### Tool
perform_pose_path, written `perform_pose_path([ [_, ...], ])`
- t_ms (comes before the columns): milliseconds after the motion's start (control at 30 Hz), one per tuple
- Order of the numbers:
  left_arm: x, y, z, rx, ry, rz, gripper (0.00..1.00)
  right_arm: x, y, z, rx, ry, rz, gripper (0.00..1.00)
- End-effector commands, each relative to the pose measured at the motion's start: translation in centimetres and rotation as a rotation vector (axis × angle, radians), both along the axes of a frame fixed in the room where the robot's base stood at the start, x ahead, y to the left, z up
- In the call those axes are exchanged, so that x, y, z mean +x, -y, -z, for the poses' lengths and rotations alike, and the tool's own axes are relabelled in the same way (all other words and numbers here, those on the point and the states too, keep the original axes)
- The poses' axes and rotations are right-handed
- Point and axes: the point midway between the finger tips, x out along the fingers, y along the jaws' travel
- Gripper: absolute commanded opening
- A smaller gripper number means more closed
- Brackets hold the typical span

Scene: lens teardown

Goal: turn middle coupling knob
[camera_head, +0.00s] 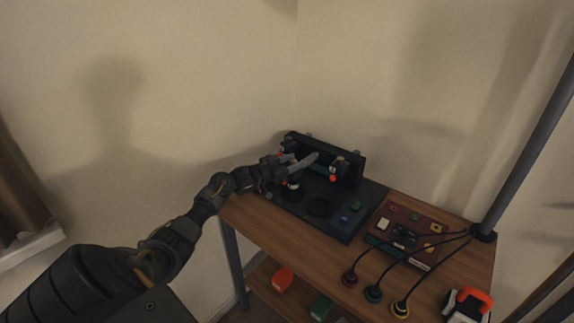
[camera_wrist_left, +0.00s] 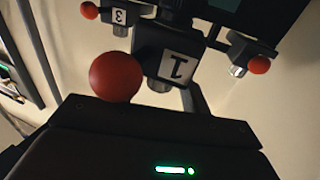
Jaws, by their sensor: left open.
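The coupling unit (camera_head: 352,155) is a dark upright frame at the back of the table, with small dark blocks and red ball knobs. A block with a red knob (camera_head: 333,179) shows right of my left gripper (camera_head: 303,158). My left gripper is open in front of the frame and hides part of it. I see no contact.
A dark mat (camera_head: 345,232) with small parts lies before the frame. A brown control panel (camera_head: 408,229) with cabled plugs is to its right. A red-handled tool (camera_head: 472,300) lies at the front right. A grey post (camera_head: 528,145) rises at the right. Coloured blocks sit below the tabletop.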

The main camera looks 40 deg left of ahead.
Motion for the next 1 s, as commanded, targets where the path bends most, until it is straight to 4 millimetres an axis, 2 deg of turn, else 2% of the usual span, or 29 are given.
perform_pose_path([
  [167,-2.4,-0.7,0.2,0.004,-0.002,0.000,0.47,0.0,0.0,0.3,0.000,0.000,0.000,0.00],
  [400,-6.9,-1.8,0.3,0.003,-0.003,0.001,0.47,0.0,0.0,0.9,0.000,0.000,0.000,0.00],
  [600,-9.4,-2.5,0.2,0.001,-0.003,0.000,0.47,0.0,0.1,1.2,-0.001,-0.001,0.000,0.00],
  [733,-10.1,-2.6,0.1,0.001,-0.002,0.001,0.47,0.1,0.3,1.2,-0.004,0.000,-0.001,0.00],
  [1000,-10.3,-2.7,0.0,0.001,-0.001,0.000,0.47,0.1,0.9,1.1,-0.010,0.000,-0.002,0.00],
])
